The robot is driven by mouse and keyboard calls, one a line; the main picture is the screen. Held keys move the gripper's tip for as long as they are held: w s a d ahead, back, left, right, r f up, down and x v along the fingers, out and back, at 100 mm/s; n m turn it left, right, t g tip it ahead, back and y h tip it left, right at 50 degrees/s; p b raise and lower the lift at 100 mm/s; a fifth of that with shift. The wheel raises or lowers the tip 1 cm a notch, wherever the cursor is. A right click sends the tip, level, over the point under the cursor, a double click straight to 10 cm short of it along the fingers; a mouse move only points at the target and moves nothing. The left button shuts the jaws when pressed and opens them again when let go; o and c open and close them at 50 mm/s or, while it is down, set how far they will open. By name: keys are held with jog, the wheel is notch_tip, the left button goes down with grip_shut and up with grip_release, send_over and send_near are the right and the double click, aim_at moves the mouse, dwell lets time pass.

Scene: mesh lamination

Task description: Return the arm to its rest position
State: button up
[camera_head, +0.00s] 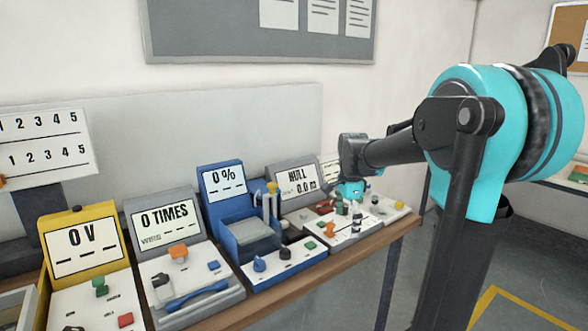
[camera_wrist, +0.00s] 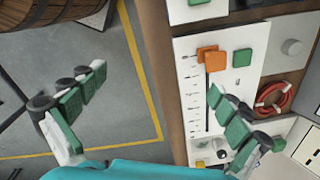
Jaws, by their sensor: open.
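My arm reaches from the right side of the head view over the far end of the bench. My gripper (camera_head: 348,214) hangs near the device whose screen reads NULL (camera_head: 298,180). It also shows in the wrist view (camera_wrist: 157,88), with its green-padded fingers spread wide apart and nothing between them. The left finger is over the grey floor and the right finger is over the white panel (camera_wrist: 190,75). An orange slider knob (camera_wrist: 213,59) on that panel lies beyond the fingers, apart from them.
The wooden bench (camera_head: 340,258) carries several devices: a yellow one (camera_head: 80,215), a grey one reading 0 TIMES (camera_head: 165,205) and a blue one (camera_head: 220,170). The wrist view shows a red coil (camera_wrist: 274,99) and a barrel (camera_wrist: 40,12). Open floor (camera_head: 340,300) lies before the bench.

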jog(key=s+d+f+n+t, duration=0.3)
jog(key=s+f+n, duration=1.2)
jog(key=s, duration=0.4)
jog(key=shift+t, duration=0.4)
jog(key=shift+s, duration=0.1)
